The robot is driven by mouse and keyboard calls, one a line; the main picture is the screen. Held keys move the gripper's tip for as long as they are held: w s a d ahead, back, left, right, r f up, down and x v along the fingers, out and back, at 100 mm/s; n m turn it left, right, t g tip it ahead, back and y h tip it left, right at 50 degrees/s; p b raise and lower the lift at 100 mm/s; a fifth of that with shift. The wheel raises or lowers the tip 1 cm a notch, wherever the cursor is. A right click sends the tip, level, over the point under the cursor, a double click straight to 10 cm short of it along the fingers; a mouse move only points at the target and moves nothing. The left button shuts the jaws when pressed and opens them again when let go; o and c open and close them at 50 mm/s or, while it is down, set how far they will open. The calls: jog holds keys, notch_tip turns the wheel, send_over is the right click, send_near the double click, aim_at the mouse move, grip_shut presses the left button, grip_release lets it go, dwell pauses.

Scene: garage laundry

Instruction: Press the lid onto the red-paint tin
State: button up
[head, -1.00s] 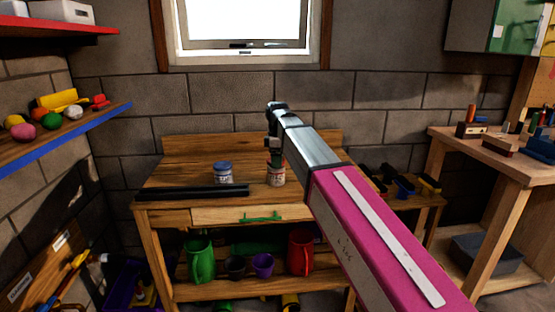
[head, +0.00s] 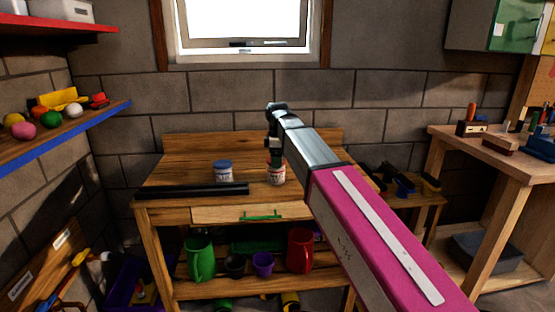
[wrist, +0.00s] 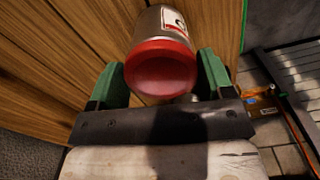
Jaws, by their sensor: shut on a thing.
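The red-paint tin (head: 277,177) stands on the wooden bench below my gripper (head: 276,162); its label shows white and red. In the wrist view the tin (wrist: 172,20) has a metal body with a white label. The red lid (wrist: 160,72) is at its near end, between the green fingers of my gripper (wrist: 162,82). Lid and tin look lined up and touching; I cannot tell how far down the lid sits. In the head view the fingers hide most of the lid.
A blue-lidded tin (head: 223,171) stands to the left on the bench (head: 160,182). A long black bar (head: 190,191) lies along its front left. Below are a drawer with a green handle (head: 262,217) and a shelf with a green jug (head: 200,258) and a red jug (head: 299,250).

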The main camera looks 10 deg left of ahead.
jog(key=shift+f, duration=0.15)
jog(key=o, duration=0.9)
jog(key=shift+r, duration=3.55)
grip_shut()
